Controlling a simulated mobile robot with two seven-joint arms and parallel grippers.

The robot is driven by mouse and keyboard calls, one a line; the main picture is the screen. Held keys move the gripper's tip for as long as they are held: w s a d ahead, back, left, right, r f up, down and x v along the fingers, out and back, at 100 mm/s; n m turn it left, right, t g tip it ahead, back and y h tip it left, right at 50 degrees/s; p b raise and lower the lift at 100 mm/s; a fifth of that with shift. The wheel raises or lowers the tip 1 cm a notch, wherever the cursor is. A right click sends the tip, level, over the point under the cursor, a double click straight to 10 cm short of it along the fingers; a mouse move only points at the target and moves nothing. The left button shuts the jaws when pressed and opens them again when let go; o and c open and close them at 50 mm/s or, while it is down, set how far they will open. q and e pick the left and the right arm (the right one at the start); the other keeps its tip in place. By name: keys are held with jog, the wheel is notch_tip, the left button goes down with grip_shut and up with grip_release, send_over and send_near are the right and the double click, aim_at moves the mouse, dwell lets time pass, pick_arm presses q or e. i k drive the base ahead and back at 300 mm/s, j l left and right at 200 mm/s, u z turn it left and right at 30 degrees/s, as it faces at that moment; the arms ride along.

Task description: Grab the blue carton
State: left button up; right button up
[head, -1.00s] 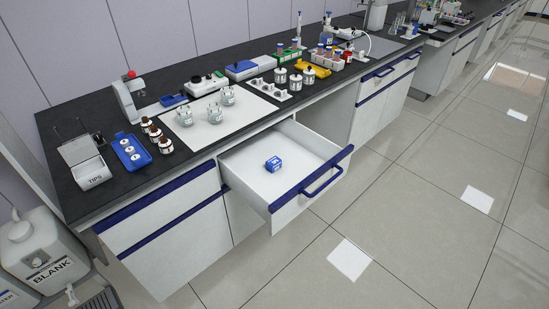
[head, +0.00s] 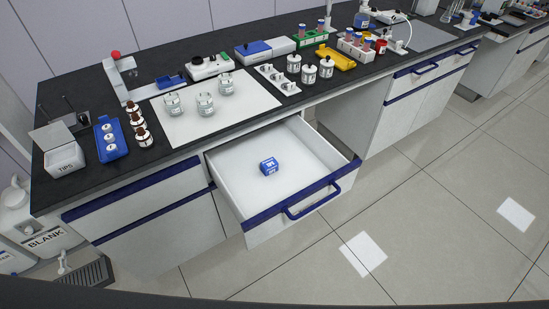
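The blue carton (head: 269,166) is a small box with white markings. It lies on the white floor of an open drawer (head: 224,187), a little left of the drawer's middle. The drawer is pulled out from under the dark bench top and has a blue front edge with a blue handle (head: 313,201). Nothing covers the carton from above. Neither of my grippers shows in the head view.
The black bench top (head: 83,183) carries a white mat (head: 180,128) with glass vessels, brown bottles (head: 139,125), a blue tray (head: 111,141) and a tips box (head: 62,162). A white BLANK container (head: 38,225) stands at lower left. The tiled floor before the drawer is clear.

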aim_at(270, 166)
jog(key=i+l+u, duration=0.1)
jog(key=l, duration=0.25)
jog(key=i+l+u, duration=0.1)
jog(key=i+l, duration=0.15)
jog(key=i+l+u, duration=0.1)
jog(key=l, duration=0.35)
jog(key=i+l+u, duration=0.1)
jog(key=i+l, duration=0.15)
jog(key=i+l+u, duration=0.1)
jog(key=l, duration=0.4)
